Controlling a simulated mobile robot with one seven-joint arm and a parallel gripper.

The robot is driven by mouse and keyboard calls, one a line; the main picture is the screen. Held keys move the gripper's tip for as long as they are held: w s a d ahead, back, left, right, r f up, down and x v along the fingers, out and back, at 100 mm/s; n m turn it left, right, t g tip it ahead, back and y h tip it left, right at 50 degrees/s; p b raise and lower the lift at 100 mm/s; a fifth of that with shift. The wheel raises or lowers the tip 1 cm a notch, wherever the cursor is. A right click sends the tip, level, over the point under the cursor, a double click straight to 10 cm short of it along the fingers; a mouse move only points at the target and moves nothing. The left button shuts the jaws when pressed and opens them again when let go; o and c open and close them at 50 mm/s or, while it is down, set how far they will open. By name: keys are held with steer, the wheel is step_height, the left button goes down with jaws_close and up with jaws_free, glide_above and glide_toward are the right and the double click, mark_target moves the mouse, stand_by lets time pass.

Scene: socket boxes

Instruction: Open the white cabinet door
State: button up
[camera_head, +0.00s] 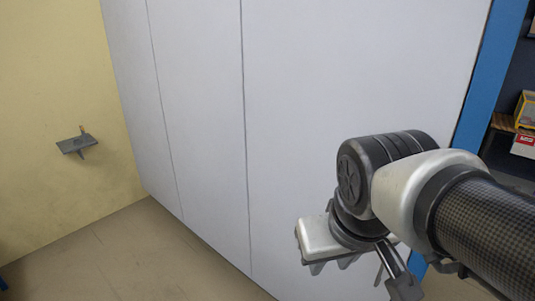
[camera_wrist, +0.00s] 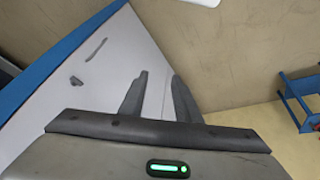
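The white cabinet (camera_head: 340,90) stands across the middle of the head view. Its tall flat panels meet at thin vertical seams and look closed. No handle shows on them in the head view. In the wrist view, a white panel with a blue edge (camera_wrist: 110,70) carries a dark slim bar like a handle (camera_wrist: 97,48) and a small dark piece (camera_wrist: 76,80). My gripper (camera_head: 331,266) is low in front of the right panel. In the wrist view its two dark fingers (camera_wrist: 160,98) stand apart with nothing seen between them. I cannot tell whether it touches the panel.
A blue post (camera_head: 487,80) edges the cabinet at right, beside a shelf with a yellow box (camera_head: 525,108). A small grey bracket (camera_head: 76,144) sticks out from the yellow wall at left. The tiled floor (camera_head: 130,255) is clear at lower left. A blue frame (camera_wrist: 300,97) stands at right in the wrist view.

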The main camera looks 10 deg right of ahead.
steer(key=d+f+n+g+h+b, duration=0.2)
steer(key=d+f+b, duration=0.15)
steer(key=f, duration=0.35)
steer(key=d+f+n+g+h+b, duration=0.1)
steer(key=d+f+g+h+b, duration=0.2)
steer(key=f, duration=0.5)
steer(key=n+t+h+b, duration=0.95)
steer(key=n+b, duration=0.45)
steer(key=n, duration=0.6)
glide_toward(381, 269)
steer(key=shift+h, duration=0.35)
steer(key=x, duration=0.3)
steer(key=b+x, duration=0.1)
steer(key=x, duration=0.3)
steer(key=b+x, duration=0.1)
steer(key=x, duration=0.2)
steer(key=shift+w+d+f, duration=0.2)
steer(key=shift+w+f, duration=0.1)
steer(key=shift+f, duration=0.1)
jaws_close()
